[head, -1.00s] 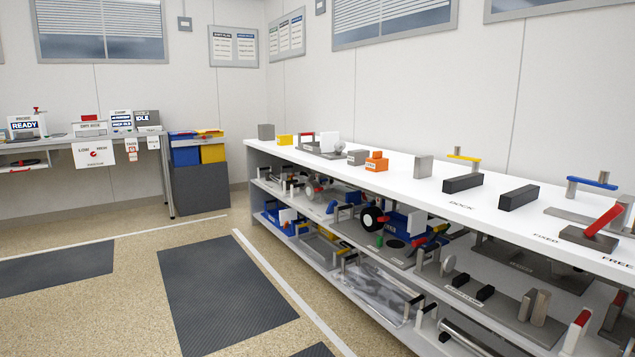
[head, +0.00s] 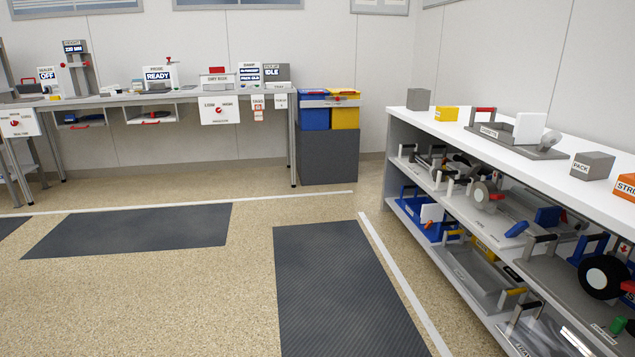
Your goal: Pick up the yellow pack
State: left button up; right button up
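A small yellow block (head: 447,114), which looks like the yellow pack, sits on the white top of the long shelf unit at the right, near its far left end. It stands between a grey block (head: 418,99) and a grey fixture with a red handle (head: 484,122). Any marking on the yellow block is too small to read. Neither of my grippers shows in the head view.
The white shelf unit (head: 398,124) runs along the right, its lower shelves full of tools and trays. A grey bench (head: 185,98) with devices stands at the back left. Blue and yellow bins (head: 345,117) sit on a dark cabinet. The floor with dark mats (head: 338,290) is clear.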

aim_at(443, 113)
jog(key=i+j, duration=0.1)
jog(key=i, duration=0.7)
jog(key=i+j, duration=0.1)
jog(key=i, duration=0.7)
jog(key=i+j, duration=0.1)
jog(key=i, duration=0.75)
jog(key=z, duration=0.05)
